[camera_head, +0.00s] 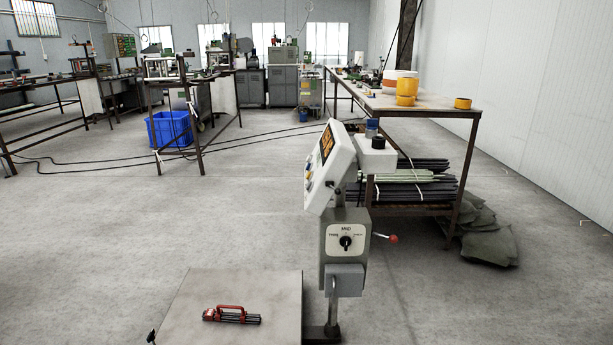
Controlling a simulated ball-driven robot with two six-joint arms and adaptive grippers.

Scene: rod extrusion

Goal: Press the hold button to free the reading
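The white console (343,165) stands on a post, tilted and seen from its side, at the middle right. Its face points left, with a lit orange display (327,143). Small coloured buttons (309,177) sit below the display; they are seen edge-on and I cannot tell which one is the hold button. The digits are too small to read. A grey box with a black dial (346,242) is on the post below. Neither of my grippers is in view.
A workbench (432,108) with yellow tape rolls and rods on its shelf stands behind the console. A red-knobbed lever (393,239) sticks out right of the post. A blue bin (170,129) and black floor cables lie farther back. The floor left of the console is clear.

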